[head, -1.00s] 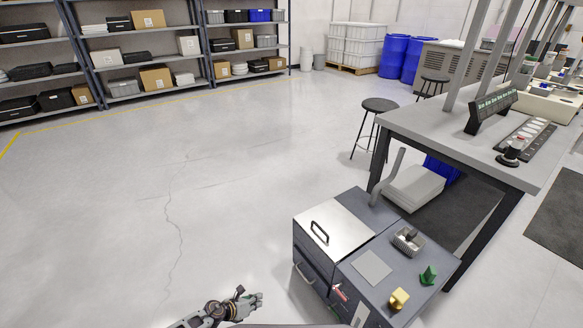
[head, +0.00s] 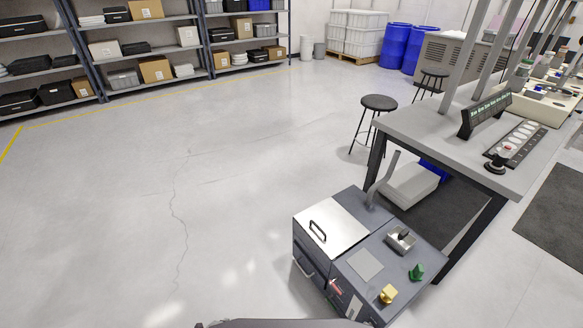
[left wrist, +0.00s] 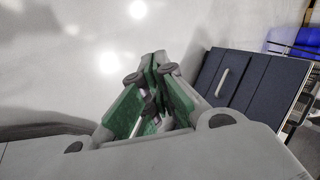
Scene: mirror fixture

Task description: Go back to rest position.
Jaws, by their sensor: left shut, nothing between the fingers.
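My left gripper (left wrist: 154,72) shows in the left wrist view with its green-padded fingers together and nothing between them. It points over bare floor, left of the grey cabinet, and touches nothing. In the head view only a small dark piece of my arm shows at the bottom edge, and the left gripper is out of that picture. My right gripper is in neither current view. The grey cabinet (head: 350,282) stands on the floor at the lower right, with a metal lid and handle. It also shows in the left wrist view (left wrist: 255,85).
On the cabinet top are a metal tray (head: 400,240), a green piece (head: 416,272) and a yellow piece (head: 388,294). A long workbench (head: 425,140) stands to the right, with a black stool (head: 378,103) beside it. Shelves (head: 120,90) line the back. The floor at left and middle is clear.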

